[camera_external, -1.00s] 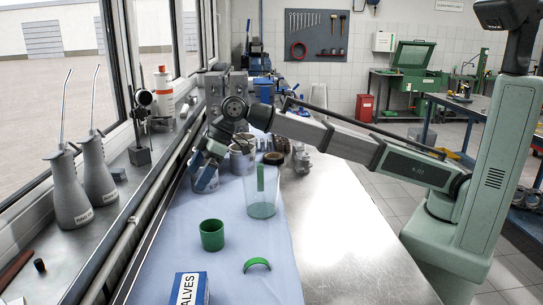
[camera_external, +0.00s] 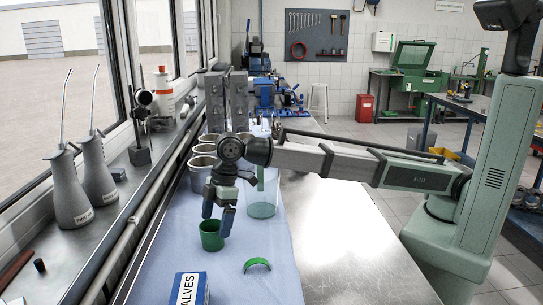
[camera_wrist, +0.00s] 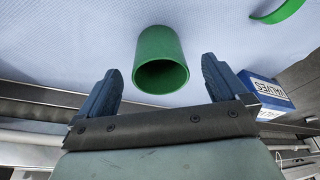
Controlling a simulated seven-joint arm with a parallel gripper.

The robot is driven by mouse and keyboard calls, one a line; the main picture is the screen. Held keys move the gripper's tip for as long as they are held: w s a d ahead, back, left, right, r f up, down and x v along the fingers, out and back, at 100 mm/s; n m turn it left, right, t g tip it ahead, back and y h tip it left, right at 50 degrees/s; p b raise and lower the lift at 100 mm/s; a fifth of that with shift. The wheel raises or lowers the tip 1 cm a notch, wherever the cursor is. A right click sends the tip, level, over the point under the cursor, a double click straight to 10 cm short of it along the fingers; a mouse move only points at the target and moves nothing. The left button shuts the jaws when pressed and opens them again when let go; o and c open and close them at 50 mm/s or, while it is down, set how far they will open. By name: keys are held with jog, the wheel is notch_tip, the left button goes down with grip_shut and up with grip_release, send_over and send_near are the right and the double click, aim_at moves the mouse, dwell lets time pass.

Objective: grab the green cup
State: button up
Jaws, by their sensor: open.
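The green cup (camera_external: 211,236) stands upright on the blue cloth in the external view. In the wrist view the green cup (camera_wrist: 160,60) lies just ahead of the jaws, centred between them, its open mouth facing me. My gripper (camera_external: 218,213) points down at the cup, its fingertips close to the rim. In the wrist view my gripper (camera_wrist: 160,75) has its two blue fingers wide apart with nothing held. Whether a finger touches the cup cannot be told.
A clear glass container (camera_external: 263,195) stands just behind and right of the cup. A green curved piece (camera_external: 257,264) and a blue-white VALVES box (camera_external: 188,289) lie nearby on the cloth (camera_external: 230,280). Metal cylinders (camera_external: 200,172) stand behind. The bench (camera_external: 345,250) is clear at right.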

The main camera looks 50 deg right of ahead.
aim_at(211, 237)
jog(key=shift+a+x, duration=0.15)
jog(key=shift+x, duration=1.25)
jog(key=shift+a+x, duration=0.1)
jog(key=shift+x, duration=1.35)
jog(key=shift+r, duration=0.1)
jog(key=c, duration=1.1)
